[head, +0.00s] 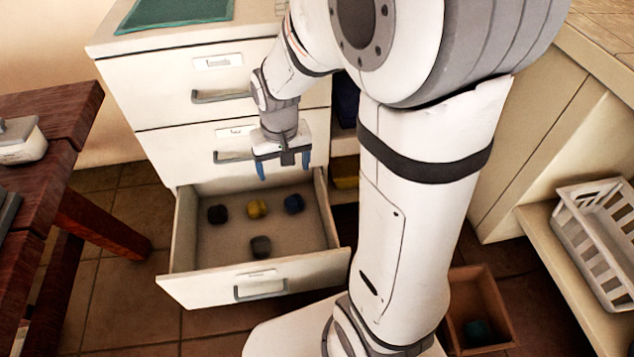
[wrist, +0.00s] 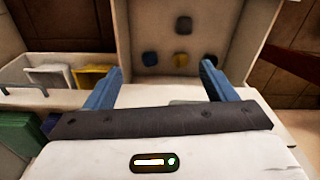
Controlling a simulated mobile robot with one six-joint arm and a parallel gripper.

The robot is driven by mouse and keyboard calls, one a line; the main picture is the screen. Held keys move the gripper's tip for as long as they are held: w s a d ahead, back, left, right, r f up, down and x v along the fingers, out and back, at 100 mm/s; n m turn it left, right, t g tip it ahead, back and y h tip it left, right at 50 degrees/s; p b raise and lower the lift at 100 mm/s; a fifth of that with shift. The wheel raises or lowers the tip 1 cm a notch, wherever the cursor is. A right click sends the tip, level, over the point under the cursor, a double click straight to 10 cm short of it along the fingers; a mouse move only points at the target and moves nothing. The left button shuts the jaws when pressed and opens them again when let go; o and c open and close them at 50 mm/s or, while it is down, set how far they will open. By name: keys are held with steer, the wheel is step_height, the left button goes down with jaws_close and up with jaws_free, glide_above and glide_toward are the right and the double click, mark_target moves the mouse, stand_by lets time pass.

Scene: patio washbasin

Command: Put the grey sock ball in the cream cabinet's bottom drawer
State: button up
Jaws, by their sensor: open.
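The cream cabinet (head: 150,78) stands at the back with its bottom drawer (head: 178,245) pulled open. The grey sock ball (head: 261,246) lies on the drawer floor near the drawer front. It also shows in the wrist view (wrist: 183,25), at the top. Behind it in the drawer lie a black ball (head: 217,214), a yellow ball (head: 256,208) and a blue ball (head: 293,204). My gripper (head: 284,170) is open and empty above the back of the drawer, pointing down, apart from the balls. Its two blue fingers frame the wrist view.
A dark wooden table (head: 60,110) stands at the left. At the lower right are a wooden box (head: 502,320) with a teal item (head: 478,331) inside, and a white basket (head: 600,225) on a shelf. An open compartment with a yellow item (head: 345,172) adjoins the drawer.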

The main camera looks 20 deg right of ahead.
steer(key=s+d+r, duration=0.3)
steer(key=s+r, duration=0.3)
steer(key=s, duration=0.6)
steer(key=shift+n, duration=0.3)
